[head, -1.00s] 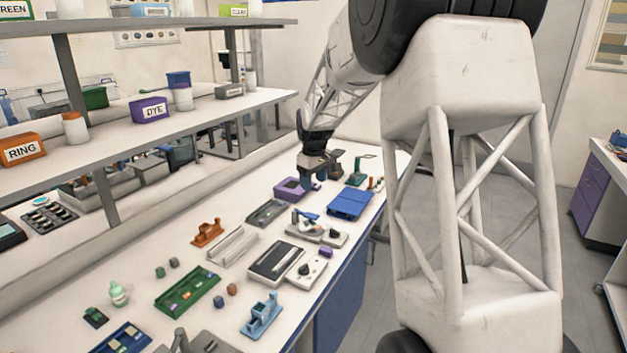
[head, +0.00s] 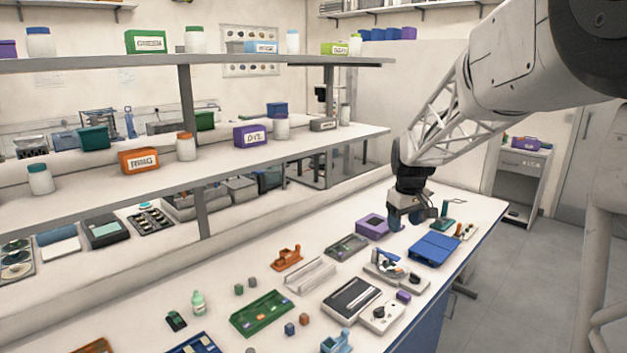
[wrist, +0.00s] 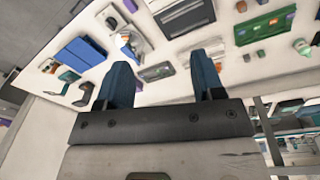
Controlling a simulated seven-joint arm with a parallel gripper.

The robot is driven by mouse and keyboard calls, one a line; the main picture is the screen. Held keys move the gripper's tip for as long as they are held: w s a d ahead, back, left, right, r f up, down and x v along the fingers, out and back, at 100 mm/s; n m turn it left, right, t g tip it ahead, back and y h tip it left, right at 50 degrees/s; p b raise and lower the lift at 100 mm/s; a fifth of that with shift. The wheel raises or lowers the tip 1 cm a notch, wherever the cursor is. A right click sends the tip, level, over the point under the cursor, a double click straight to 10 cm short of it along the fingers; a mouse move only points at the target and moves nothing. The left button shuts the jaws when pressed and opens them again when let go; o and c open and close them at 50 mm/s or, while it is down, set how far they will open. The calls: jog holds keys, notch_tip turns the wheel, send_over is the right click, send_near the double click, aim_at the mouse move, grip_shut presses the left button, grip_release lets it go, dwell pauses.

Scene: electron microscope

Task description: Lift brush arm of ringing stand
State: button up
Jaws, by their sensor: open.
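The likely ringing stand is a small pale grey device (head: 392,272) with a blue raised part and a dark knob on the bench; I cannot make out its brush arm clearly. It also shows in the wrist view (wrist: 128,45), ahead and left of my fingers. My gripper (head: 411,218) hangs above the far part of the bench, behind the device and near the purple box. Its two blue-grey fingers are apart and empty in the wrist view (wrist: 161,75). It touches nothing that I can see.
A blue tray (head: 435,250) lies right of the device, and a purple box (head: 372,227) stands behind it. A dark-topped instrument (head: 351,299) and a green slide tray (head: 262,313) lie nearer. A green stand (head: 446,223) is beyond. Shelves (head: 290,142) run along the left.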

jog(key=s+a+r+m, duration=0.1)
jog(key=s+a+r, duration=0.1)
jog(key=s, duration=0.9)
jog(key=s+a+r+m, duration=0.2)
jog(key=s, duration=0.9)
jog(key=s+f+m, duration=0.1)
jog(key=s+f, duration=0.1)
jog(key=s, duration=0.8)
jog(key=s+a+f+m+t, duration=0.1)
jog(key=s+f, duration=0.2)
jog(key=s, duration=0.7)
jog(key=shift+s+a, duration=0.2)
jog(key=shift+s, duration=0.1)
jog(key=shift+w+r, duration=0.1)
jog(key=shift+w, duration=0.05)
